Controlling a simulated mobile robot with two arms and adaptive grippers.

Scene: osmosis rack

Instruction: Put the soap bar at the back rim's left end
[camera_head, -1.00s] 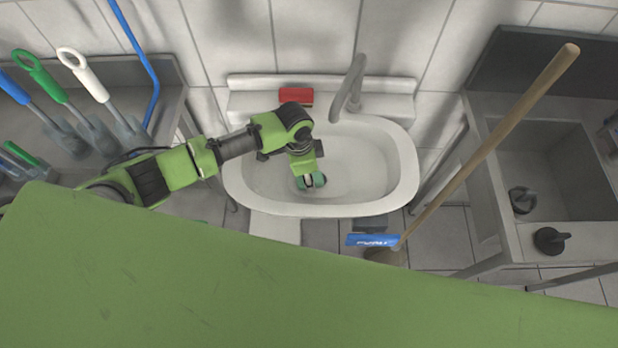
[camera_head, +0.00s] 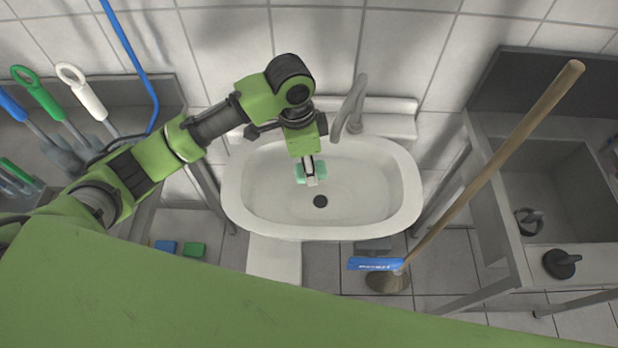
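The mint-green soap bar (camera_head: 301,174) is held in my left gripper (camera_head: 311,179), over the white sink basin (camera_head: 360,200). Parts of the bar show on both sides of the fingers, which look shut on it. The sink's back rim (camera_head: 390,126) runs along the wall; its left part is largely covered by my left arm and wrist. The soap is in front of this rim. My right gripper is not in view.
The grey faucet (camera_head: 352,108) rises from the back rim just right of my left wrist. A dark drain (camera_head: 320,201) lies in the basin. Tools with looped handles (camera_head: 38,92) hang at left.

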